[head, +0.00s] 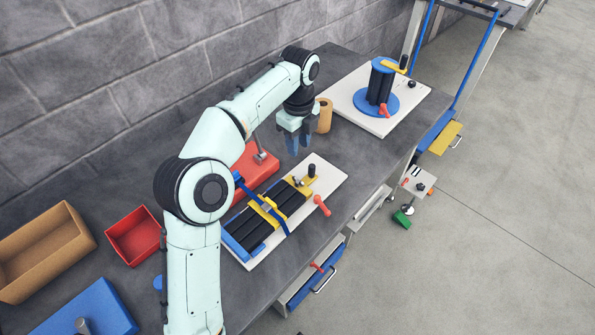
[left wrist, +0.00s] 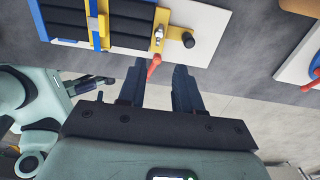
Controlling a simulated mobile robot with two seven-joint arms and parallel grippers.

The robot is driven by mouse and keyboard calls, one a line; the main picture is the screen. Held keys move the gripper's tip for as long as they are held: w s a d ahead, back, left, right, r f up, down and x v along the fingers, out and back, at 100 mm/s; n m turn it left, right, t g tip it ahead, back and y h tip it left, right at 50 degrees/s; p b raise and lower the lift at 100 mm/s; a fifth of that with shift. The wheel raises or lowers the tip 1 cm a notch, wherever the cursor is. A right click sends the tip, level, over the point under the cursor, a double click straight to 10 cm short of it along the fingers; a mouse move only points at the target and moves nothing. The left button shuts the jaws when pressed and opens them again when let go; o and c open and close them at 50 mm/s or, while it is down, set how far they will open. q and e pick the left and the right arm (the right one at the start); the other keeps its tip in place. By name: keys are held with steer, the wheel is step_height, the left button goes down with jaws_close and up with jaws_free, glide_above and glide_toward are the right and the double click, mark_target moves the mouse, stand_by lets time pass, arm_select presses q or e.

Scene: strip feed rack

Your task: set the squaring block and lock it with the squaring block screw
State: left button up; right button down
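A white base plate (head: 328,178) on the bench carries dark strips (head: 262,225), a yellow end piece (head: 301,187), a metal screw-like part (left wrist: 159,38), a black knob (head: 311,170) and a red-handled lever (head: 321,205). The yellow end piece, probably the squaring block, lies across the strip ends; I cannot tell whether it is locked. My left gripper (head: 298,147) is open and empty above the bench in the head view. In the left wrist view its fingers (left wrist: 160,77) stand apart near the red handle (left wrist: 154,67). My right gripper (left wrist: 98,84) shows small at the left there.
A second white plate with a blue reel (head: 376,103) stands at the back right. A tan cylinder (head: 325,116) is close to my left gripper. Open drawers (head: 315,288) jut from the bench front.

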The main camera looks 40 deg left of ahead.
mark_target(298, 179)
arm_select(q)
step_height(298, 179, down, 12)
steer(key=b, duration=0.3)
steer(key=shift+s, duration=0.1)
steer(key=shift+f, duration=0.65)
steer(key=shift+c, duration=0.3)
jaws_close()
